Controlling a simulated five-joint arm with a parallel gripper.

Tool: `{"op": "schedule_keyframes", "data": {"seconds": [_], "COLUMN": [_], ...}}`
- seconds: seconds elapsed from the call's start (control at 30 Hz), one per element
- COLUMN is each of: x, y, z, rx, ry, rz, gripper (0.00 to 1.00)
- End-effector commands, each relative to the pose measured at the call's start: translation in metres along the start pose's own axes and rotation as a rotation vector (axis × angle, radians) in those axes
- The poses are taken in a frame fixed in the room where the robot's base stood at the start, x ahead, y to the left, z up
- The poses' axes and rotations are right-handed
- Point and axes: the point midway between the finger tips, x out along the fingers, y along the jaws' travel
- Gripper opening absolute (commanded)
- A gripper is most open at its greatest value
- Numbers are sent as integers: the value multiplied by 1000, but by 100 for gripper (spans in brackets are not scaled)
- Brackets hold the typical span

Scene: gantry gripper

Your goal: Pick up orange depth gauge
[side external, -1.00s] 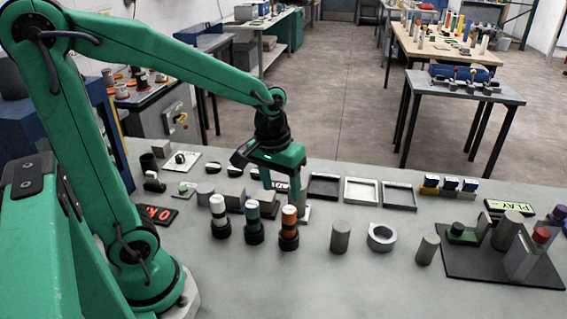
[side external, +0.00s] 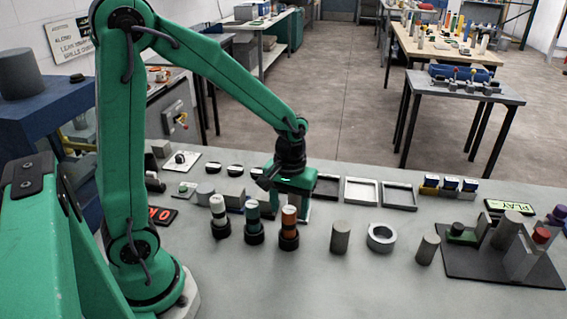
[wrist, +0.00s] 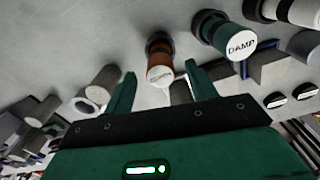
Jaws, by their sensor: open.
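The orange depth gauge (side external: 289,222) stands upright on the grey bench, with a white top and dark base, at the right end of a row of three similar pieces. In the wrist view the gauge (wrist: 159,58) is ahead of my gripper (wrist: 162,76), in line with the gap between the two green fingers. In the side view my gripper (side external: 288,200) is low over the bench just behind the gauge, which hides part of the fingers. The jaws are open and empty. I cannot tell whether a finger touches the gauge.
A green piece (side external: 253,225) marked DAMP in the wrist view (wrist: 224,36) and a white-topped piece (side external: 219,218) stand to the left. A grey cylinder (side external: 340,238) and a grey ring (side external: 381,237) stand to the right. Shallow trays (side external: 361,202) lie behind.

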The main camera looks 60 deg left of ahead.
Motion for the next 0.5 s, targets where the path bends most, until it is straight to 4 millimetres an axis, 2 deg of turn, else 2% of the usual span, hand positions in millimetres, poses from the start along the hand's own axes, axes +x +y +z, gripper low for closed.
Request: {"op": "schedule_keyframes", "data": {"seconds": [0.3, 0.5], "x": [6, 22], "y": [0, -1], "z": [0, 0], "rx": [1, 1], "ry": [-1, -2], "rz": [0, -2], "gripper": [57, 57]}}
